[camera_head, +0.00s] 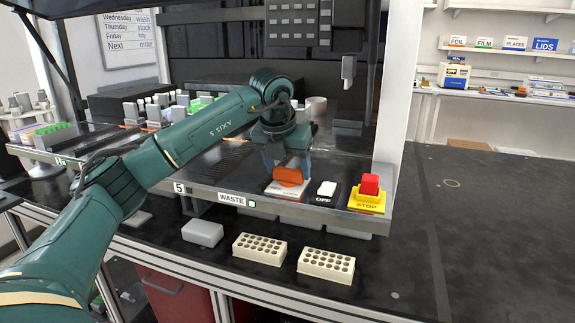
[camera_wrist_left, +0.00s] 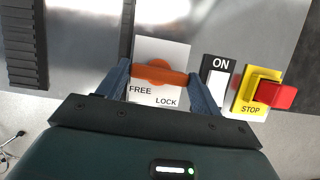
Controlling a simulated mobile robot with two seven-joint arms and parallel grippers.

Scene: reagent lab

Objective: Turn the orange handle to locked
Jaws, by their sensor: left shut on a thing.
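The orange handle (camera_head: 289,176) sits on a white plate (camera_head: 285,192) at the front edge of the machine deck. In the left wrist view the handle (camera_wrist_left: 160,73) lies nearly crosswise, above the printed words FREE and LOCK on its plate (camera_wrist_left: 165,50). My left gripper (camera_head: 287,170) reaches down over it, with one finger at each end of the handle, shut on it. The left wrist view shows both blue-grey fingers of the gripper (camera_wrist_left: 160,78) against its ends. My right gripper is not in view.
Just right of the handle are a white rocker switch (camera_head: 326,189) and a red stop button (camera_head: 369,184) on a yellow base. Two cream well blocks (camera_head: 259,249) (camera_head: 326,265) and a white box (camera_head: 202,233) stand in front. The dark bench at right is mostly clear.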

